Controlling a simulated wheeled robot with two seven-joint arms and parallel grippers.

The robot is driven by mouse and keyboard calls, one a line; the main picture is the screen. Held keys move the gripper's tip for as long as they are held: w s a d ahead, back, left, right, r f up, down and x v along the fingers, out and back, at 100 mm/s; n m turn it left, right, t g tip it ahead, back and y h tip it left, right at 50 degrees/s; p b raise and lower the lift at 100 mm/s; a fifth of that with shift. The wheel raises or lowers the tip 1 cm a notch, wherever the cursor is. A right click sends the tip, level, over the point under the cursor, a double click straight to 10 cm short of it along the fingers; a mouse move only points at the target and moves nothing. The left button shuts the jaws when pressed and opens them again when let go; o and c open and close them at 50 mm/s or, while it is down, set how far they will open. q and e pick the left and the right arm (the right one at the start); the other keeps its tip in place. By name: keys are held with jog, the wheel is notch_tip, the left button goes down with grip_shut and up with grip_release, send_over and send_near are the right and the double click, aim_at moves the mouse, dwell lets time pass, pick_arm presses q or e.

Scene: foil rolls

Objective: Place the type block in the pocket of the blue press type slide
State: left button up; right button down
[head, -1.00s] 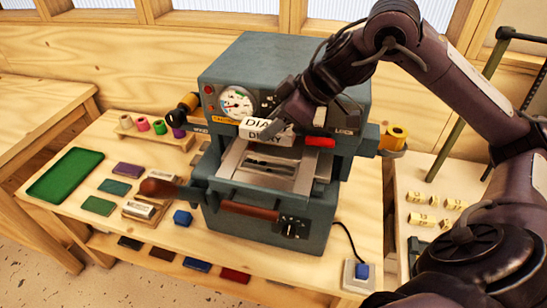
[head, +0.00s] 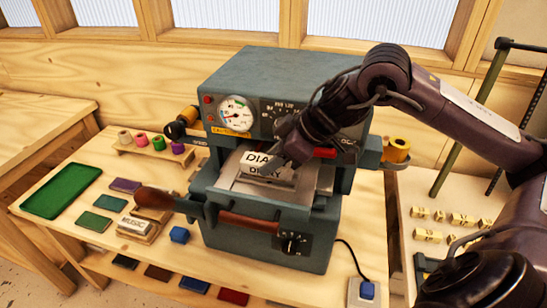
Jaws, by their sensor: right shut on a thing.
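The blue-grey press (head: 285,93) stands on the wooden table with its metal type slide (head: 308,191) pulled out at the front. My right gripper (head: 290,150) is shut on the type block (head: 264,164), which has "DIARY" lettering on a white face. The block is over the slide, and it hides the pocket; I cannot tell whether it touches the slide. My left gripper is not in view.
Another block marked "MUSIC" (head: 137,225) lies left of the press, beside a dark-handled lever (head: 155,198). Small yellow type pieces (head: 430,236) lie at the right.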

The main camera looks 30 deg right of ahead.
jog(key=shift+f+b, duration=0.35)
jog(key=shift+f, duration=0.1)
jog(key=c, duration=1.2)
grip_release()
jog(key=shift+r, duration=0.1)
jog(key=shift+r+p, duration=0.6)
jog(key=shift+p, duration=0.15)
jog(key=b+v, duration=0.3)
jog(key=b, duration=0.2)
jog(key=shift+s+d+r, duration=0.1)
jog(key=shift+s+d, duration=0.1)
jog(key=shift+d, duration=0.1)
jog(key=b+v, duration=0.1)
jog(key=v, duration=0.7)
jog(key=shift+r, duration=0.25)
